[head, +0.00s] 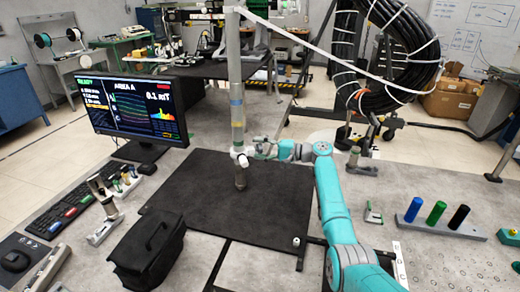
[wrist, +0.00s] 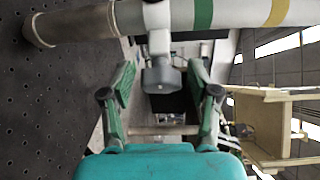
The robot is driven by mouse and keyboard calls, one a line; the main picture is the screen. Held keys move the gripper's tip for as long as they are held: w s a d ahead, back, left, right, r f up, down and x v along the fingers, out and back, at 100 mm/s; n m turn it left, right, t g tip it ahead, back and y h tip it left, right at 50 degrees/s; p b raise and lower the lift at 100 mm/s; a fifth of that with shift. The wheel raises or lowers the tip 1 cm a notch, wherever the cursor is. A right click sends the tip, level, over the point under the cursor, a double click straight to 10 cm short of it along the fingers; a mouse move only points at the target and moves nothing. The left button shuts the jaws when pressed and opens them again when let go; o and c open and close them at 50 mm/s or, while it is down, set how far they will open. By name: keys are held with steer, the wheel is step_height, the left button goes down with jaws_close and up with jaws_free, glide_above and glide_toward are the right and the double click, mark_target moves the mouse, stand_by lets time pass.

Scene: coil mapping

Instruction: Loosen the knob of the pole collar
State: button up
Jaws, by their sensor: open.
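The grey pole (head: 237,95) stands upright on the black mat (head: 190,205). The white pole collar (head: 238,152) is around it near its lower end. In the wrist view the pole (wrist: 240,13) lies across the top of the picture, with the collar (wrist: 157,14) at top centre. The grey knob (wrist: 161,78) sticks out from the collar towards my camera. My gripper (wrist: 162,83) is open, its green fingers on either side of the knob, with visible gaps on both sides. In the head view my gripper (head: 262,148) is just right of the collar; the knob is too small to tell there.
A monitor (head: 140,105) and a keyboard (head: 75,205) stand at left. A black case (head: 150,248) is at the mat's front left. A black cable coil (head: 400,60) hangs at right. Blue, green and black cylinders (head: 436,213) stand in a holder at right.

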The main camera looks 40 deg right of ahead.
steer(key=shift+c, duration=0.3)
jaws_close()
steer(key=shift+n+t+y, duration=0.5)
steer(key=shift+n+t, duration=0.1)
steer(key=shift+n, duration=0.8)
steer(key=shift+o, duration=0.3)
jaws_free()
steer(key=v, duration=1.2)
